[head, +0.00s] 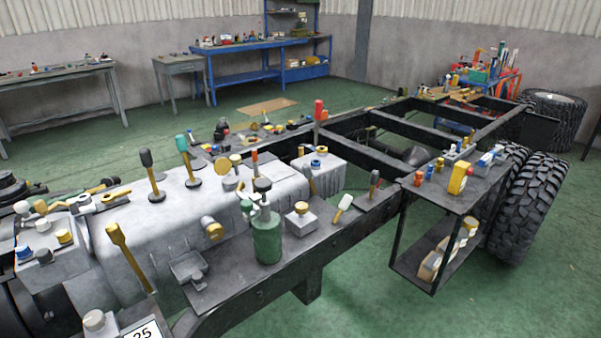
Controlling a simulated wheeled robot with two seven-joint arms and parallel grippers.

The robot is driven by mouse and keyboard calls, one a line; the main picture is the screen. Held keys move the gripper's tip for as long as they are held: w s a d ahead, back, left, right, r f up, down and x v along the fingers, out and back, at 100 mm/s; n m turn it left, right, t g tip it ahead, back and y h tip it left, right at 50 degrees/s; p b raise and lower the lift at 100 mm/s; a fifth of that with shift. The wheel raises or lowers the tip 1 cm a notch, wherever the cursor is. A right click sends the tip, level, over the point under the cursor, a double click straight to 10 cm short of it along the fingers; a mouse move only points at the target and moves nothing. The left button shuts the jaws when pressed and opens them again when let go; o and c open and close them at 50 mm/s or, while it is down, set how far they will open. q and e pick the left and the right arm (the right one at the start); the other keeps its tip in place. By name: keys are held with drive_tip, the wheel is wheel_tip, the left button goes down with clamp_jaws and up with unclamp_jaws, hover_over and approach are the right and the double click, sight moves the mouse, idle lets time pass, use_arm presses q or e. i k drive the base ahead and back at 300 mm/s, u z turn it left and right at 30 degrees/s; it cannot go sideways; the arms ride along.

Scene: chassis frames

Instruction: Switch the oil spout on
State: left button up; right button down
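A green oil can (267,239) stands upright on the dark metal ledge of the chassis, near the middle of the head view. Its top (262,197) has a dark cap and small pale and green parts, too small to tell apart. I cannot tell which part is the spout's switch or whether it is on. Neither of my grippers is in view.
The grey chassis tank (170,225) carries several levers, including a teal-topped one (183,145). A yellow-capped box (300,218) and a pale-handled tool (342,207) stand right of the can. A dark shelf (425,255) and tyre (530,205) are further right.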

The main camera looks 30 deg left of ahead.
sight(244, 196)
drive_tip(key=i, duration=0.9)
drive_tip(key=u, duration=1.1)
